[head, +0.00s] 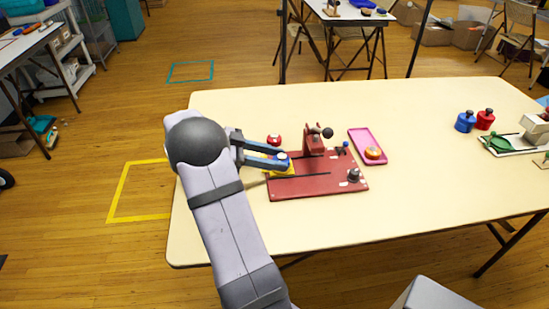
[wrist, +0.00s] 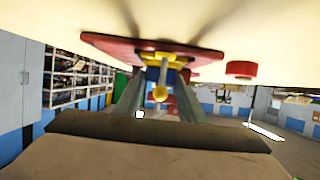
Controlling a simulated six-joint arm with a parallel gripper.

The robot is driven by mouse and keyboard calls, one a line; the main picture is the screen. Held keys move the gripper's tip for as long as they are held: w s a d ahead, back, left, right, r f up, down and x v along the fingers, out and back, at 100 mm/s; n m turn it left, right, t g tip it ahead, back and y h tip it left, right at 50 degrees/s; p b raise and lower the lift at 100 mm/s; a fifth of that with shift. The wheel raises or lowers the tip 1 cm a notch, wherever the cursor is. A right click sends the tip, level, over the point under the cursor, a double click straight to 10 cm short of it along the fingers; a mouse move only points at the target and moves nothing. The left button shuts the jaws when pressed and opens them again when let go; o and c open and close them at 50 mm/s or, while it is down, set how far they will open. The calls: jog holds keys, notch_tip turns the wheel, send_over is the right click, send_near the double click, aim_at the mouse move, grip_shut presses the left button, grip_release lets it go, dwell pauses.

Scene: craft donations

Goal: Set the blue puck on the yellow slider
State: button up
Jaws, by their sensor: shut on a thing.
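My gripper (head: 284,161) is shut on the blue puck (head: 282,155), whose pale top shows between the fingertips. The yellow slider (head: 284,170) is just below, at the left end of the red board (head: 310,187), partly hidden by the fingers. The wrist view is upside down. There the blue puck (wrist: 152,74) sits between the fingers of my gripper (wrist: 158,82), against or very near the yellow slider (wrist: 152,57). I cannot tell whether they touch. A yellow knob (wrist: 160,94) on a stem shows in front of the puck.
A red puck (head: 274,140) lies behind the fingers. A red post (head: 314,140) with a black ball (head: 328,132) rises from the board's back edge. A pink tray (head: 360,137) holds an orange puck (head: 372,153). Blue (head: 465,122) and red (head: 485,120) jars stand far right. The front table is clear.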

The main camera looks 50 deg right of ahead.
jog(key=shift+f, duration=0.3)
jog(key=o, duration=0.8)
jog(key=shift+c, duration=0.2)
jog(key=shift+w+a+r, duration=0.1)
jog(key=shift+w, duration=0.05)
jog(key=shift+p+v, duration=0.8)
jog(key=shift+v, duration=4.55)
jog(key=shift+a, duration=0.1)
jog(key=shift+a+r+n+p, duration=0.2)
jog(key=shift+n+p, duration=0.2)
jog(key=s+a+r+n+t+y+p, duration=0.3)
jog(key=s+a+n+p, duration=0.1)
jog(key=a+n+p, duration=0.3)
jog(key=s+a+r+n+t+y+p, duration=0.3)
jog(key=a+n+p, duration=0.4)
jog(key=a+n, duration=0.3)
jog(key=s+a+r+n+t+y+p, duration=0.3)
jog(key=s+a+n+p, duration=0.2)
jog(key=a+n+p, duration=0.3)
jog(key=a+n, duration=0.1)
jog(key=a, duration=0.3)
jog(key=shift+r, duration=0.3)
